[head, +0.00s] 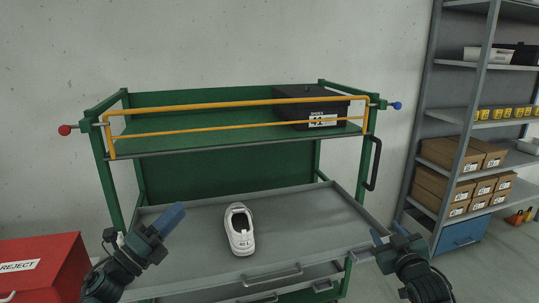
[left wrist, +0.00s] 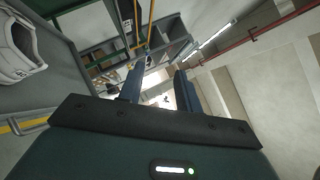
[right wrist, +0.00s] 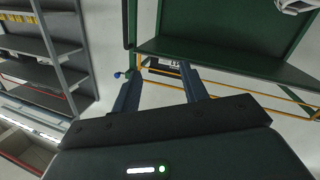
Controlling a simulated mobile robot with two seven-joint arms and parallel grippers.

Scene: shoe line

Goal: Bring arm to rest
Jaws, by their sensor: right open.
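My left gripper (head: 172,218) is raised over the left part of the grey cart tray (head: 300,222). Its fingers stand apart with nothing between them in the left wrist view (left wrist: 160,72). My right gripper (head: 378,237) is at the tray's right front corner; its fingers are apart and empty in the right wrist view (right wrist: 160,72). A white shoe (head: 240,232) lies on the tray between the two grippers, apart from both. The shoe also shows at the left edge of the left wrist view (left wrist: 18,50).
The green cart's upper shelf holds a black shoe box (head: 300,110) behind a yellow rail (head: 230,106). A red reject bin (head: 45,270) stands at the lower left. A grey rack (head: 440,130) with brown boxes (head: 478,160) stands at the right.

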